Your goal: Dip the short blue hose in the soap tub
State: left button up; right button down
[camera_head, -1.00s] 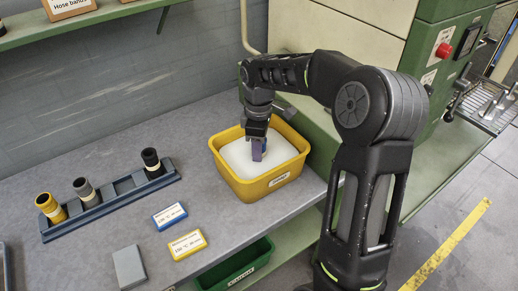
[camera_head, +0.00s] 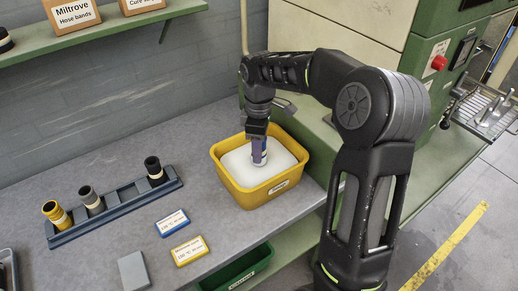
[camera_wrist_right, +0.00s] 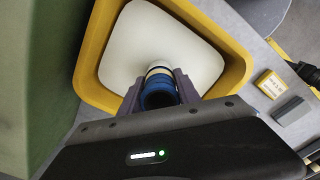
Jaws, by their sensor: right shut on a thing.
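The short blue hose (camera_wrist_right: 158,92) with a pale band is held between the fingers of my right gripper (camera_head: 259,149). In the right wrist view the gripper (camera_wrist_right: 160,88) is shut around it, with the hose's open blue end facing the camera. The yellow soap tub (camera_head: 228,184) holds white soap (camera_head: 285,160). The gripper points down inside the tub's rim, and the hose's lower end is at or just above the soap; I cannot tell whether it touches. The tub's rim (camera_wrist_right: 88,62) surrounds the hose in the wrist view. My left gripper is not in view.
A dark blue rack (camera_head: 120,208) holds a yellow hose (camera_head: 57,214), a grey hose (camera_head: 91,200) and a black hose (camera_head: 154,170), with an empty place between grey and black. A green bin (camera_head: 236,270) sits below.

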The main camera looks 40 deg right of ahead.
notch_tip(320, 180, up, 8)
jog(key=p, duration=0.5)
jog(key=shift+r+p, duration=0.15)
jog(key=shift+p, duration=0.25)
dwell(0.6)
